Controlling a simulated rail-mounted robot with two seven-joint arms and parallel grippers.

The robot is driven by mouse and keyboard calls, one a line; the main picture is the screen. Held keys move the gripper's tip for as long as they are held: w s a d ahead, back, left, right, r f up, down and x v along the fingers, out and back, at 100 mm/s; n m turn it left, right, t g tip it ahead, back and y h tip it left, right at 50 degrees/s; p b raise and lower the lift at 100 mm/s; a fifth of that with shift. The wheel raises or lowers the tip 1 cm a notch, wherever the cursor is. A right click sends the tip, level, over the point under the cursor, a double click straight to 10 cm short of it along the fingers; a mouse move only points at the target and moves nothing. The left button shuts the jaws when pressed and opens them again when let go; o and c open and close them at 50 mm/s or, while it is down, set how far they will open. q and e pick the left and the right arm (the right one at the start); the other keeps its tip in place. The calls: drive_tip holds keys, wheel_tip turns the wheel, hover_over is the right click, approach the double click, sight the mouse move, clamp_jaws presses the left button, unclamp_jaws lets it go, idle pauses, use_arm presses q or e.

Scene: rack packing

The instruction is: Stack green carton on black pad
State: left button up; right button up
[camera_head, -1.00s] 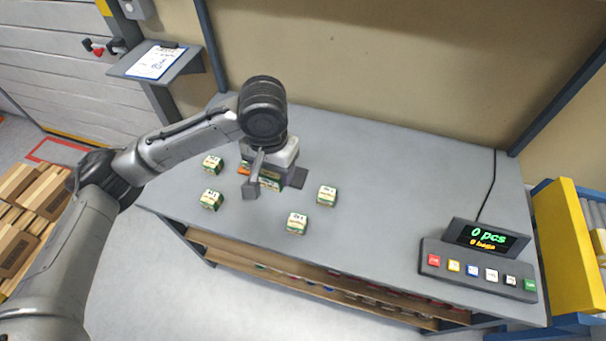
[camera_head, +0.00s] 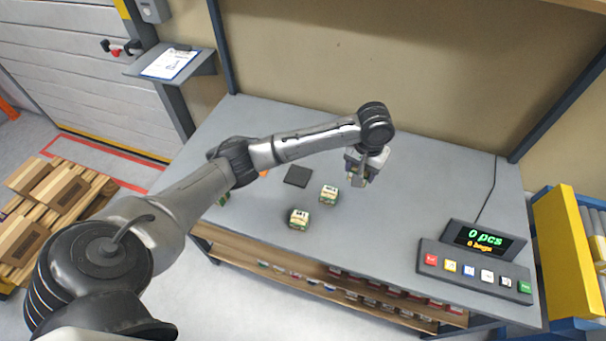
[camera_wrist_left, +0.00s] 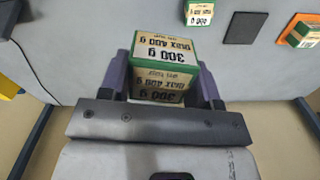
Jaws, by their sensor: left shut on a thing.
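My left gripper (camera_head: 359,172) is above the grey table, to the right of the black pad (camera_head: 298,176). It is shut on a green carton (camera_wrist_left: 162,58), green and cream with dark print, which sits between both fingers in the left wrist view. In the head view the held carton is mostly hidden by the gripper. The black pad is bare in the head view and also shows in the left wrist view (camera_wrist_left: 246,28), to the right of the held carton. My right gripper is not in view.
Two similar cartons stand on the table near the pad, one closer (camera_head: 329,195) and one nearer the front edge (camera_head: 299,218). Another (camera_head: 223,200) is partly hidden by my arm. A button panel with a display (camera_head: 478,262) is at the right. The table's back right is clear.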

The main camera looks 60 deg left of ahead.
use_arm(q)
drive_tip(key=s+a+f+n, duration=0.2)
drive_tip(key=a+f, duration=0.6)
drive_tip(key=a, duration=0.2)
drive_tip(key=b, duration=0.1)
hover_over(298, 175)
drive_tip(key=shift+n, duration=0.3)
wheel_tip(298, 175, down, 7)
drive_tip(key=shift+r, duration=0.2)
drive_tip(key=shift+f+b, duration=0.7)
drive_tip(key=shift+f, duration=1.3)
drive_tip(key=shift+f, duration=0.1)
drive_tip(key=o, duration=0.9)
drive_tip(key=shift+f, duration=0.1)
drive_tip(key=shift+o, duration=1)
